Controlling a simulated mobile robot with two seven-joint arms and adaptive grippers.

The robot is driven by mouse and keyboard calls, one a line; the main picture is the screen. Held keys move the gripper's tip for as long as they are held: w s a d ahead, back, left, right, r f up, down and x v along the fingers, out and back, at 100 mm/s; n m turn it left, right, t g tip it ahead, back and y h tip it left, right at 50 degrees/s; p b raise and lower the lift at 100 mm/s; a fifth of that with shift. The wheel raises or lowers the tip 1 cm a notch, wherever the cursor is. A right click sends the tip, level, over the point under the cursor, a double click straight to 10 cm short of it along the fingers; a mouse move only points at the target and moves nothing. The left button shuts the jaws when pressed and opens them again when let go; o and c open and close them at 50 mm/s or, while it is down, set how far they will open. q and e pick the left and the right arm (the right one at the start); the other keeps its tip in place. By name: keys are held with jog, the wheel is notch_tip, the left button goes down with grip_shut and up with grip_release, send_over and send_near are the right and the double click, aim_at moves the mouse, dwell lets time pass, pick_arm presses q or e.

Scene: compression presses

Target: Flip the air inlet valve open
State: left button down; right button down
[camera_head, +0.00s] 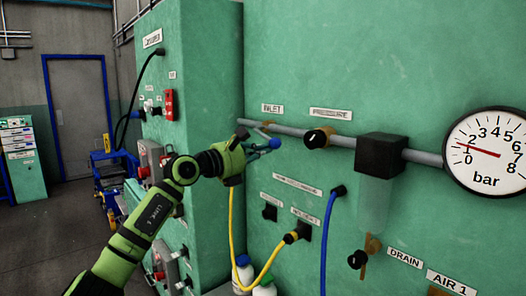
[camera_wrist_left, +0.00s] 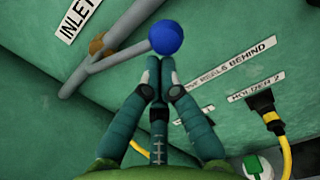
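The inlet valve is on the grey pipe under the INLET label (camera_head: 272,107). In the left wrist view its brass body (camera_wrist_left: 97,44) sits behind the pipe, and its grey lever (camera_wrist_left: 118,58) sticks out at an angle to the pipe, ending in a blue ball knob (camera_wrist_left: 165,37). The knob also shows in the head view (camera_head: 274,143). My left gripper (camera_wrist_left: 158,66) has its fingertips together just below the knob in the wrist view; I cannot tell whether they touch it. Nothing shows between them. My right gripper is in neither view.
Along the pipe to the right are a black pressure knob (camera_head: 316,139), a black filter unit (camera_head: 380,155) and a round gauge (camera_head: 490,152) reading a little above 1 bar. Yellow (camera_head: 262,278) and blue (camera_head: 327,235) hoses hang below. A green cabinet (camera_head: 190,90) stands left.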

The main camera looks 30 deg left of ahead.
pick_arm(q)
jog(key=shift+s+d+r+p, duration=0.1)
jog(key=shift+d+r+p, duration=0.15)
jog(key=shift+r, duration=0.25)
jog(key=shift+d+r+p, duration=0.1)
jog(key=shift+r+p, duration=0.2)
jog(key=shift+r, duration=0.2)
notch_tip(320, 180, down, 5)
jog(key=b, duration=0.5)
jog(key=b+v, duration=0.4)
jog(key=v, duration=0.6)
jog(key=shift+s+r, duration=0.35)
jog(key=shift+r, duration=0.15)
jog(key=shift+a, duration=0.15)
